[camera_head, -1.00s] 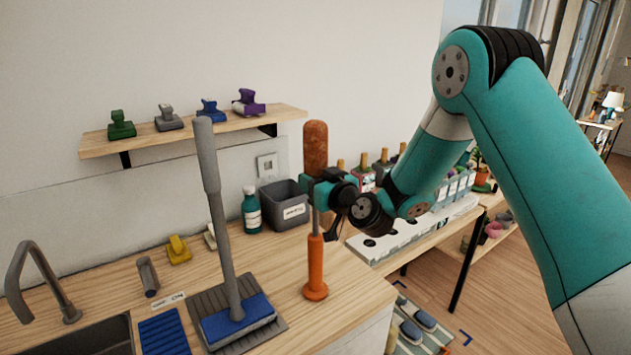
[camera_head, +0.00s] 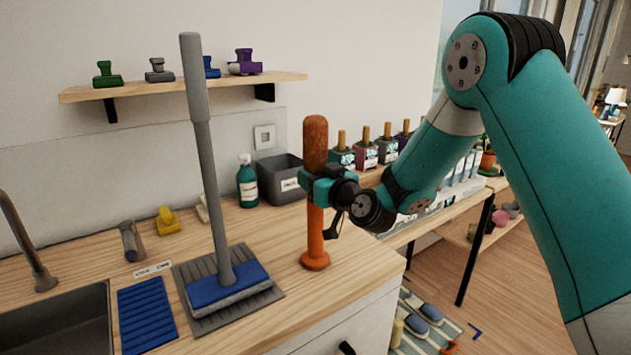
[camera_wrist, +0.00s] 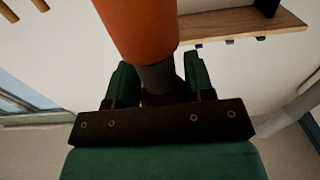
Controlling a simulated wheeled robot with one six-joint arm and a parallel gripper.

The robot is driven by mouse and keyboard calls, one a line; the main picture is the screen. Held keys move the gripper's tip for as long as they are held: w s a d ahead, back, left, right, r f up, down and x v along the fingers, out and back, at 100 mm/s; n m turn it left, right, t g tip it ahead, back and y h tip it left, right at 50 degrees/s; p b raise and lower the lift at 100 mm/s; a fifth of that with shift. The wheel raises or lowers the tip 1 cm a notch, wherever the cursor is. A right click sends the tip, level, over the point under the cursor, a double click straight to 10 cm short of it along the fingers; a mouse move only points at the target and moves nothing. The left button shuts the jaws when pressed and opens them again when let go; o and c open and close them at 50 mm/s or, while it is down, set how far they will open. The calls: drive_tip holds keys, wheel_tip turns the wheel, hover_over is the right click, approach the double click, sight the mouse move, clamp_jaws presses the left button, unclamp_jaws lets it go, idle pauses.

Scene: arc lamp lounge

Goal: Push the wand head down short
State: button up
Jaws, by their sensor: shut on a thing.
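The wand stands upright on the wooden counter in the head view. It has a rounded rust-brown head (camera_head: 315,140) on top and an orange lower body with a flared foot (camera_head: 315,258). My gripper (camera_head: 318,187) is shut around the wand just under the head, and its jaws hide that stretch. Orange shows directly below the jaws, with no grey rod visible there. In the wrist view my gripper (camera_wrist: 152,80) has a finger on each side of a grey part (camera_wrist: 155,76), beside a thick orange cylinder (camera_wrist: 140,28).
A tall grey-handled mop with a blue pad (camera_head: 228,285) stands on a ribbed mat left of the wand. A grey bin (camera_head: 281,178) and a green bottle (camera_head: 247,182) stand behind. The sink (camera_head: 60,325) is far left. The counter's right edge is close to the wand.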

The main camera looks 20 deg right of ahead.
drive_tip(key=shift+s+f, duration=0.15)
drive_tip(key=shift+f, duration=0.5)
drive_tip(key=o, duration=0.9)
drive_tip(key=shift+o, duration=0.2)
drive_tip(key=shift+f, duration=0.1)
drive_tip(key=shift+r, duration=0.2)
drive_tip(key=b+v, duration=1.5)
drive_tip(key=v, duration=0.2)
drive_tip(key=shift+s+r, duration=0.15)
drive_tip(key=shift+r, duration=0.1)
drive_tip(key=shift+d, duration=0.1)
